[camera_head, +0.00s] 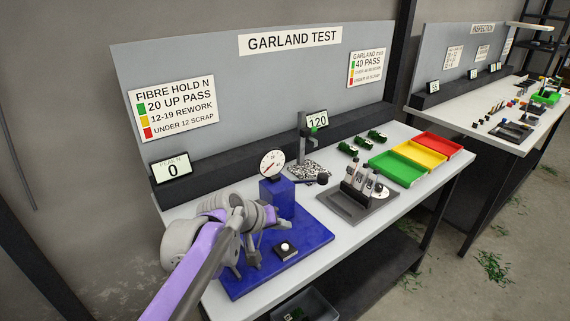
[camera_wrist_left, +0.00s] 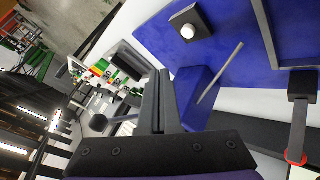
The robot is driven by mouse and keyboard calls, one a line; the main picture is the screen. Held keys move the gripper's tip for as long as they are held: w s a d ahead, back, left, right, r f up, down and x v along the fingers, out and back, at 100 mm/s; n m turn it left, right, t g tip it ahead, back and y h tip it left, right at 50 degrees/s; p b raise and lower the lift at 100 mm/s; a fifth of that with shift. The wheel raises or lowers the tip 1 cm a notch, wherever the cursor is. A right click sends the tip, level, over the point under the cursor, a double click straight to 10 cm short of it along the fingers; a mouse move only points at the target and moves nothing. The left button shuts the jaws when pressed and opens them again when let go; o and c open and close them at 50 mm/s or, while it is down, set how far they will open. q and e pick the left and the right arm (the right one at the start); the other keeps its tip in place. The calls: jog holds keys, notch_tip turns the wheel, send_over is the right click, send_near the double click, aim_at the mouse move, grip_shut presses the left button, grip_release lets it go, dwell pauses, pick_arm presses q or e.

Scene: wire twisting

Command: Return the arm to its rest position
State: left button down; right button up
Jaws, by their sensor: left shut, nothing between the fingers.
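My left arm comes in from the lower left in the head view. Its gripper (camera_head: 255,262) hangs over the left part of the blue base plate (camera_head: 312,239), beside the blue post with the round dial (camera_head: 272,163). In the left wrist view the two dark fingers (camera_wrist_left: 160,98) lie together, shut and empty. The small black block with a pale button (camera_head: 285,249) sits on the plate to the right of the gripper. It also shows in the left wrist view (camera_wrist_left: 190,25). My right gripper is in neither view.
A grey tool tray (camera_head: 357,205) and a gauge stand (camera_head: 308,147) stand right of the plate. Green, yellow and red trays (camera_head: 397,170) lie farther right, near several green pieces. The "PEAK N" display (camera_head: 172,168) reads 0; another display (camera_head: 317,120) reads 120.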

pick_arm(q)
jog(key=s+a+f+y, duration=0.1)
jog(key=s+a, duration=0.2)
jog(key=s, duration=0.2)
jog(key=s+a+f+y+p, duration=0.1)
jog(key=s+a, duration=0.2)
jog(key=s, duration=0.2)
jog(key=s+a+f+y+p, duration=0.1)
jog(key=s+a, duration=0.2)
jog(key=s, duration=0.2)
jog(key=shift+s+a+f+m+g, duration=0.1)
jog(key=shift+a+f+m+g, duration=0.2)
jog(key=shift+a+f, duration=0.05)
jog(key=s+a+f+y+p, duration=0.1)
jog(key=s+a+f, duration=0.2)
jog(key=s, duration=0.3)
jog(key=s+a+f+y+p, duration=0.1)
jog(key=s+a+f+y, duration=0.1)
jog(key=s+a+f, duration=0.2)
jog(key=s, duration=0.2)
jog(key=shift+s+a+g, duration=0.15)
jog(key=shift+s+g, duration=0.25)
